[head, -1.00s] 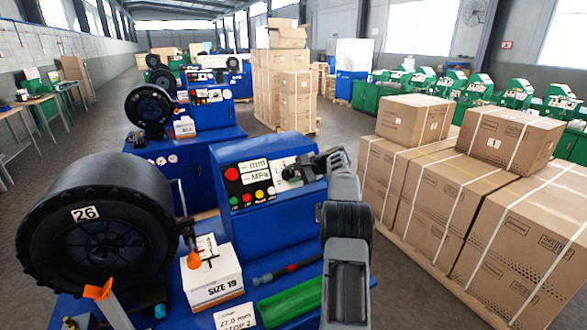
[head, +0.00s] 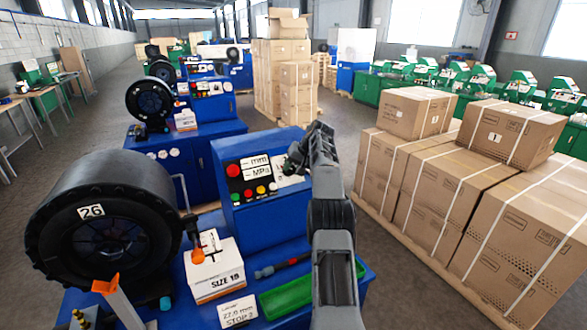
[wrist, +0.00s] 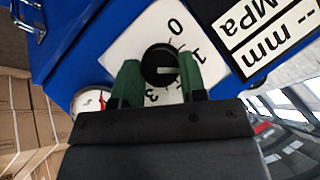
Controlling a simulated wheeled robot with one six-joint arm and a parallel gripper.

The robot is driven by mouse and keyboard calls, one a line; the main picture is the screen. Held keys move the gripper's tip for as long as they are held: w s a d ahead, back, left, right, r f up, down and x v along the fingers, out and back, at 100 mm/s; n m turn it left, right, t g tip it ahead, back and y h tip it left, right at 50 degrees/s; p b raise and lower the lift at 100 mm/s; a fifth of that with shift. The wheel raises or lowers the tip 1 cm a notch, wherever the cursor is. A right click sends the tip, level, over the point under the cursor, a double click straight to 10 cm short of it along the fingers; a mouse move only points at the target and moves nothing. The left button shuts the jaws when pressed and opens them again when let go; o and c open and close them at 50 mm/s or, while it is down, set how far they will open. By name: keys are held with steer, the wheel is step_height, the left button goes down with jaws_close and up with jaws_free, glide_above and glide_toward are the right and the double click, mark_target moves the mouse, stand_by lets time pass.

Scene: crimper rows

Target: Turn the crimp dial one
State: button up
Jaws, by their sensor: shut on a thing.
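The crimp dial (wrist: 162,64) is a round black knob with a pale pointer line, on a white plate (wrist: 133,45) printed with numbers; 0, 1 and 3 show. The pointer lies toward the picture's right, below the 1; its exact setting is unclear. The green fingers of my gripper (wrist: 160,72) stand on both sides of the knob and are shut on it. In the head view my gripper (head: 297,160) is at the right end of the blue machine's panel (head: 235,215) and hides most of the dial.
A black crimper head marked 26 (head: 97,228) stands left. A SIZE 19 box (head: 213,275), a STOP 2 card (head: 237,312) and a green tray (head: 284,297) lie in front of the panel. Strapped cartons (head: 425,180) stand to the right. An mm/MPa label (wrist: 258,35) borders the dial plate.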

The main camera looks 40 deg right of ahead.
mark_target(292, 168)
steer(key=shift+n+h, duration=0.4)
steer(key=shift+n, duration=0.3)
steer(key=shift+g, duration=0.3)
steer(key=o, duration=0.9)
steer(key=shift+r, duration=0.1)
steer(key=v, duration=0.4)
steer(key=shift+s+r, duration=0.1)
steer(key=shift+r, duration=0.05)
steer(key=shift+s+d+r+b, duration=0.1)
steer(key=shift+s+d+b, duration=0.65)
steer(key=shift+s+b, duration=0.85)
steer(key=shift+s+d+r+b, duration=0.1)
steer(key=shift+s+d+b, duration=0.8)
steer(key=shift+s, duration=1.3)
steer(key=shift+s+d+b, duration=0.55)
steer(key=shift+s+b, duration=0.9)
steer(key=shift+s, duration=0.5)
